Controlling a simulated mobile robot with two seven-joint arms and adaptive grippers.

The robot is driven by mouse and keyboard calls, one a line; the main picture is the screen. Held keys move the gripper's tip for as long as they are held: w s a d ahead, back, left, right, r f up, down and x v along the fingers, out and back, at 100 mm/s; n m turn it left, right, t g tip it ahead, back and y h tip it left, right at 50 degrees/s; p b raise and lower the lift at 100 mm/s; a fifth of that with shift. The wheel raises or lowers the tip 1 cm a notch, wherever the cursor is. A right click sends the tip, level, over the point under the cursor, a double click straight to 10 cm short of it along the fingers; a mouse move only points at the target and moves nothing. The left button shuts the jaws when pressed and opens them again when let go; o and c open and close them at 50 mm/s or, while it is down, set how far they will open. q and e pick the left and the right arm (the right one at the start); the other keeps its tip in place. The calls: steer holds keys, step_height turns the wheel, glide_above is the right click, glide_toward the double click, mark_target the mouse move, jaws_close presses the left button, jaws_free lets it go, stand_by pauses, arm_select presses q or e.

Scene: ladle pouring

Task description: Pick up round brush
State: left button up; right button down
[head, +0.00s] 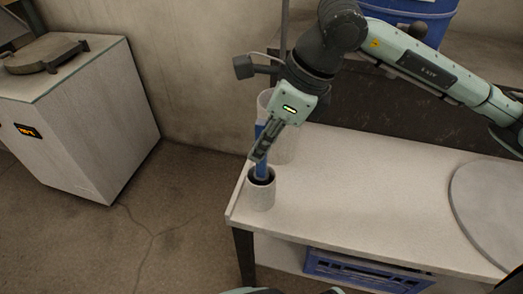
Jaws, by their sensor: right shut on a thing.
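My right gripper (261,153) reaches down from above and is shut on the brush's handle, just over the cup's rim. The fingers hide part of the handle. My left gripper is not in view.
A taller pale cylinder (284,148) stands just behind the gripper. A round grey disc (492,213) lies at the table's right. A blue crate (365,271) sits beneath the table. A white box-like unit (75,115) stands at left. The table's middle is clear.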

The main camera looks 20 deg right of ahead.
step_height(320, 180, up, 15)
steer(key=shift+f+p, duration=0.1)
steer(key=shift+p, duration=0.35)
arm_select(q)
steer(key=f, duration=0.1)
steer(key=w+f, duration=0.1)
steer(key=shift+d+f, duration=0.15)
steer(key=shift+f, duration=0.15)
arm_select(e)
steer(key=shift+r, duration=0.8)
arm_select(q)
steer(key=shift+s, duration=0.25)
arm_select(e)
steer(key=shift+f, duration=0.1)
